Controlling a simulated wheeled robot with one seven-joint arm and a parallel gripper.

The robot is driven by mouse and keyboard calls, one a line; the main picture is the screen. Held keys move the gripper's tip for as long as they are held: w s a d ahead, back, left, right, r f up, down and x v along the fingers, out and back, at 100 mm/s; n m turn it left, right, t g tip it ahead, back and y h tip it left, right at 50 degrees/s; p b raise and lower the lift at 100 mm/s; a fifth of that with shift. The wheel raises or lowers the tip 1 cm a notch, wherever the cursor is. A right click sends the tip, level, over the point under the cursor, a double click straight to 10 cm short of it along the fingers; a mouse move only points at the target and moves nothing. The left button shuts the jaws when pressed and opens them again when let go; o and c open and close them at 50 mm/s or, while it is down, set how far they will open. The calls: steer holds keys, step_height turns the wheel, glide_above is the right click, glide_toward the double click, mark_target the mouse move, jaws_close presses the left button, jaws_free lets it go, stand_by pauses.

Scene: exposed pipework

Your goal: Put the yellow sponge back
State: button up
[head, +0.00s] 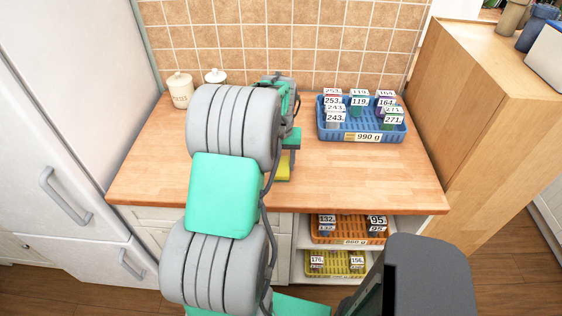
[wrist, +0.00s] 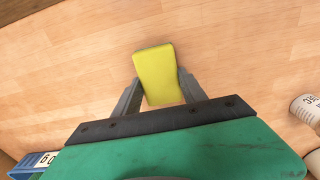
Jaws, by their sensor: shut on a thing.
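The yellow sponge (wrist: 155,72) is a flat block between the two fingers of my gripper (wrist: 157,84) in the wrist view. The fingers are shut on its sides. In the head view the sponge (head: 282,168) shows below the green gripper body, over the wooden counter (head: 225,185). My arm hides part of the gripper and the counter there. I cannot tell whether the sponge touches the counter.
A blue basket (head: 363,135) with labelled items stands at the back right of the counter. White canisters (head: 180,90) stand at the back left. Orange (head: 350,238) and yellow (head: 335,270) baskets sit on shelves below. The counter's front right is clear.

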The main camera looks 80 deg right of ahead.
mark_target(281, 164)
steer(key=o, duration=1.3)
step_height(281, 164, up, 12)
steer(key=b, duration=0.1)
steer(key=w+a+r+n+t+h, duration=0.1)
steer(key=w+a+n, duration=0.2)
steer(key=w+a, duration=0.7)
steer(key=w+a+r+n, duration=0.2)
steer(key=w+a+n, duration=0.2)
steer(key=w+a, duration=0.6)
steer(key=w+a+f+n+t, duration=0.1)
steer(key=a+n, duration=0.2)
steer(key=a, duration=0.6)
steer(key=w+a+f+n+t, duration=0.1)
steer(key=a+n, duration=0.1)
steer(key=a, duration=0.8)
steer(key=w+a+f+n+y, duration=0.1)
steer(key=w+a+n, duration=0.1)
steer(key=a, duration=0.7)
steer(key=shift+w+a+f+n+t, duration=0.15)
steer(key=shift+f+n+t, duration=0.25)
steer(key=shift+n, duration=0.4)
